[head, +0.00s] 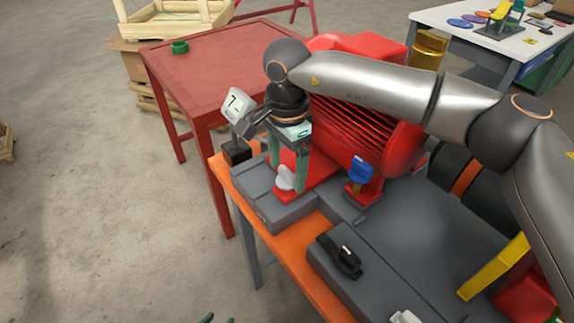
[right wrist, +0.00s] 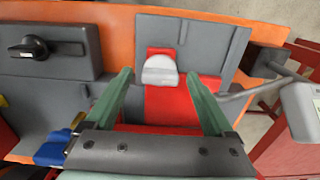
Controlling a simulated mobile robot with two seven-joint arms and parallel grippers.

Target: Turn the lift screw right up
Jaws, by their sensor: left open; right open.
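A pale grey-white rounded knob (head: 286,177), likely the lift screw's head, sits at a red foot (head: 318,178) of the red motor (head: 370,130). The knob also shows in the right wrist view (right wrist: 160,70), upper middle. My right gripper (head: 287,176) comes down over it with green fingers spread on either side. In the right wrist view my right gripper (right wrist: 159,74) is open, with the knob between the fingertips and apparent gaps both sides. The screw's shank is hidden. Only green fingertips of my left gripper (head: 218,320) show at the bottom edge, open and away from the screw.
A dial display (head: 236,104) reading about 7 stands on a black block (head: 236,151) close to my right gripper. A blue knob (head: 360,171) and a black handle (head: 340,256) are nearby. A red table (head: 215,75) stands behind. Floor at left is clear.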

